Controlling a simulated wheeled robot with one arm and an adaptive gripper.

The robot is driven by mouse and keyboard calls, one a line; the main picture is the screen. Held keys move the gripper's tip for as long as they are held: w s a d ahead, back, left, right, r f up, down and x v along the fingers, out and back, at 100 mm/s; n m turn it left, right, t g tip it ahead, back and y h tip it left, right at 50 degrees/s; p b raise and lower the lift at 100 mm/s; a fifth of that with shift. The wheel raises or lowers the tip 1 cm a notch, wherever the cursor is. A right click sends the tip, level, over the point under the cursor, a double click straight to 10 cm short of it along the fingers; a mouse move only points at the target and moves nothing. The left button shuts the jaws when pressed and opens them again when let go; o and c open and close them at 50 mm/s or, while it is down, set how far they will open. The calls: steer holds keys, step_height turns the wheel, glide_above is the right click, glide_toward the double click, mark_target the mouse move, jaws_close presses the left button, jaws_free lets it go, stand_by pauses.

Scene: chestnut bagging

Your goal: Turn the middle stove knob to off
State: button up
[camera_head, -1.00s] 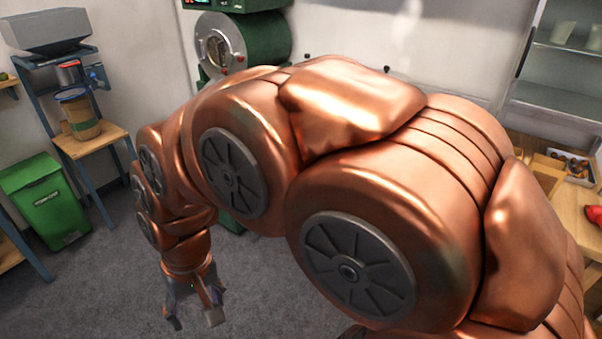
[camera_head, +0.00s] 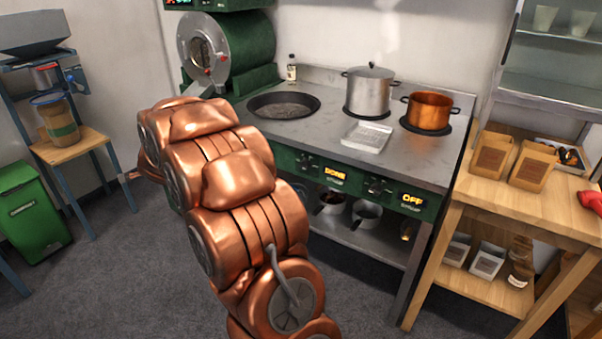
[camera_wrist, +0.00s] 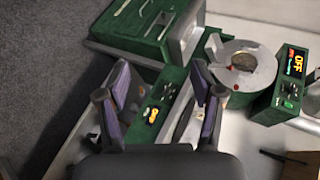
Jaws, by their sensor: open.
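The stove's green front panel shows in the head view with two dark knobs. One knob (camera_head: 306,163) sits left of an orange display (camera_head: 334,175) that seems to read DONE. The other knob (camera_head: 378,186) sits left of a display (camera_head: 411,200) reading OFF. My arm hides the panel's left end, so I cannot tell for certain which knob is the middle one. My gripper (camera_wrist: 163,88) is open and empty in the wrist view, and hidden in the head view. Beyond its fingers is a green panel with a small orange display (camera_wrist: 152,115).
On the stove (camera_head: 330,125) stand a dark pan (camera_head: 284,105), a steel pot (camera_head: 368,92), a copper pot (camera_head: 430,111) and a metal tray (camera_head: 367,137). A green drum machine (camera_head: 218,50) stands behind my arm. A wooden table (camera_head: 530,208) with paper bags is right.

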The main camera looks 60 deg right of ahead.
steer(key=d+f+m+g+h+b, duration=0.1)
steer(key=d+f+m+h, duration=0.15)
steer(key=d, duration=0.45)
steer(key=d+f+m+h+b, duration=0.1)
steer(key=d+f+m+h, duration=0.1)
steer(key=d+m, duration=0.35)
steer(key=m+g+h+b, duration=0.3)
steer(key=m+g+h, duration=0.6)
steer(key=m+g, duration=0.3)
glide_toward(301, 167)
steer(key=d+m, duration=0.1)
steer(key=d, duration=0.2)
steer(key=shift+t, duration=0.3)
steer(key=shift+s+d+r+p, duration=0.15)
steer(key=shift+s+d, duration=0.1)
steer(key=shift+d, duration=0.9)
steer(key=shift+s+d+f+p, duration=0.1)
steer(key=shift+s+d+p, duration=0.1)
steer(key=shift+d, duration=0.9)
steer(key=shift+s+d+r+p, duration=0.15)
steer(key=shift+s+d, duration=0.1)
steer(key=shift+d, duration=0.9)
steer(key=c, duration=1.2)
steer(key=shift+o, duration=0.2)
steer(key=shift+f, duration=0.1)
